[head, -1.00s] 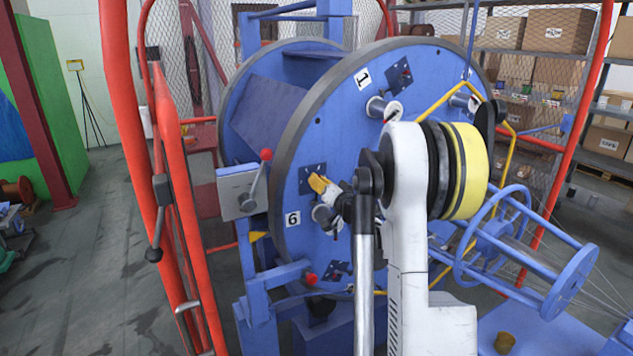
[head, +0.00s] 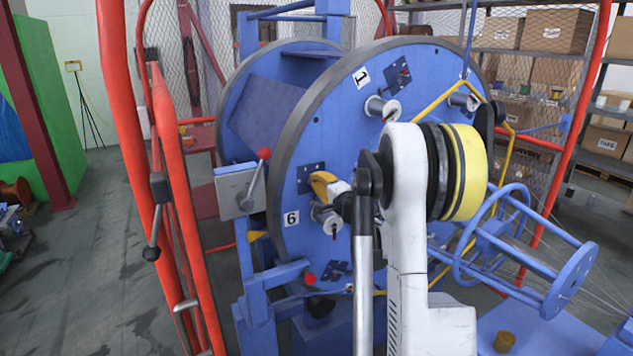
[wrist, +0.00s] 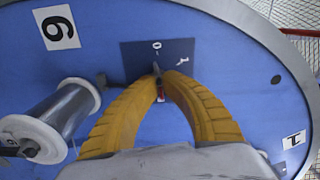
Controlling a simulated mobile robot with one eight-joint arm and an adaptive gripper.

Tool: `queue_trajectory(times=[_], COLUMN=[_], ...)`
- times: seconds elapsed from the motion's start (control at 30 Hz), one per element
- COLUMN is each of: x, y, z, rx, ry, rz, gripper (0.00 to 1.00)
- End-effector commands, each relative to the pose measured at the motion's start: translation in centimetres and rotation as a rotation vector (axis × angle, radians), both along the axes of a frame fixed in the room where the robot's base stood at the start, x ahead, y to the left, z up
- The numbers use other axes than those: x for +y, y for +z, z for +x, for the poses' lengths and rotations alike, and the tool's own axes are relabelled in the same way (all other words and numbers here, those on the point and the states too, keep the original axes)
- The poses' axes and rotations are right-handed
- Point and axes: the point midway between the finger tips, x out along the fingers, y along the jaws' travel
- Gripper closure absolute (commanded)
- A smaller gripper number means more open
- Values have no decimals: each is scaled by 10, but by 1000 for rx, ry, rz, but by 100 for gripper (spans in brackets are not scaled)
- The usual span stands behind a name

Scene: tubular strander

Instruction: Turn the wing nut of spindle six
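The spindle six plate is a dark blue square with the marks 0 and 1 in the wrist view (wrist: 135,62). It sits near the label 6 (wrist: 58,28), which also shows in the head view (head: 291,218). The wing nut (wrist: 158,90) is small, with a red part, at the middle of the plate. My gripper (wrist: 162,76) has two curved yellow fingers whose tips meet around the nut, with no clear gap seen. In the head view my gripper (head: 320,180) is against the blue disc, and its fingers cover the nut.
A metal spool (wrist: 58,112) stands out from the disc, left of my fingers in the wrist view. A lever with a red knob (head: 265,154) is left of the disc. A red guard frame (head: 182,210) stands at the left, with open floor beyond.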

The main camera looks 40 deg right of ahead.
Motion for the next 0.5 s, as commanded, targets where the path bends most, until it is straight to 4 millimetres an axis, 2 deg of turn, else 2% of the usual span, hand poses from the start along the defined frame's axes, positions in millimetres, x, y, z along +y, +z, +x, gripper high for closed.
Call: queue_trajectory(times=[0.23,0.5], x=[0,0], y=[-1,-1], z=[0,0], rx=[-25,-34], ry=[0,0], rz=[103,143], gripper=[100,100])
